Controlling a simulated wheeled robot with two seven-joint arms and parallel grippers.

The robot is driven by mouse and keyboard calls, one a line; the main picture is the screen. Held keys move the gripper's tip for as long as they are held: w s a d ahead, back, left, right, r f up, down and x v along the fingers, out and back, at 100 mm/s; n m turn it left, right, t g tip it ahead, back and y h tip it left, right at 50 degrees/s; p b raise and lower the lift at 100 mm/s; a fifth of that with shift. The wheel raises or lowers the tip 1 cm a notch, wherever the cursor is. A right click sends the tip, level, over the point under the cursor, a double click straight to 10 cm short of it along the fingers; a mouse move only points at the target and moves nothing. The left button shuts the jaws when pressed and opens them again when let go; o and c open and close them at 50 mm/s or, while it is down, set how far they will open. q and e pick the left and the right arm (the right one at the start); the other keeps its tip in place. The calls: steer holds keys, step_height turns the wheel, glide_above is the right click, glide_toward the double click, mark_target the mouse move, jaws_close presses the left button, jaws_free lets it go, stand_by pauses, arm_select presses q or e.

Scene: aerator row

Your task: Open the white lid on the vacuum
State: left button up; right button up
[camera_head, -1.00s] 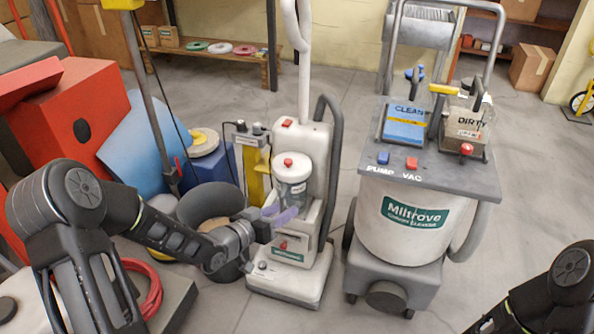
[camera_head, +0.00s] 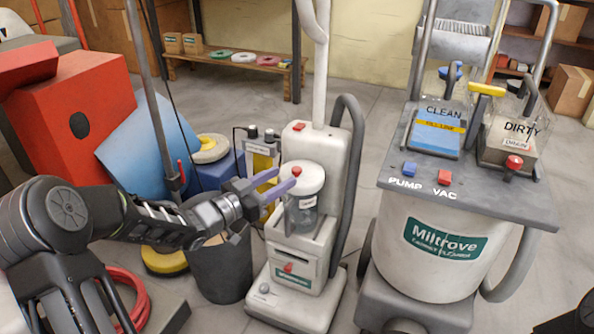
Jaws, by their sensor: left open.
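The white lid (camera_head: 312,177) with a red button (camera_head: 297,171) sits closed on the clear canister (camera_head: 301,214) of the white upright vacuum (camera_head: 340,165). My left gripper (camera_head: 285,178) reaches in from the left. Its two purple fingers are apart and empty, with their tips at the lid's left side, close to the red button. I cannot tell whether they touch the lid. The left finger tips overlap the lid's left edge in the picture. My right gripper is out of view; only a dark bit of that arm shows at the lower right corner.
A grey bin (camera_head: 218,265) stands under my left forearm, beside the vacuum. A yellow device (camera_head: 262,168) is just behind the gripper. The large Miltrove cleaner (camera_head: 385,230) stands to the right. A grey hose (camera_head: 355,150) arches along the vacuum's right side. Open floor lies behind.

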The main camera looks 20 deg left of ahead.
mark_target(293, 172)
arm_select(q)
steer(key=b+x, duration=0.1)
steer(key=x, duration=0.4)
steer(key=shift+w+f+b, duration=0.1)
steer(key=shift+f+b, duration=0.05)
steer(key=shift+b, duration=0.2)
steer(key=shift+w+d, duration=0.3)
steer(key=shift+w, duration=0.25)
jaws_close()
stand_by(0.6)
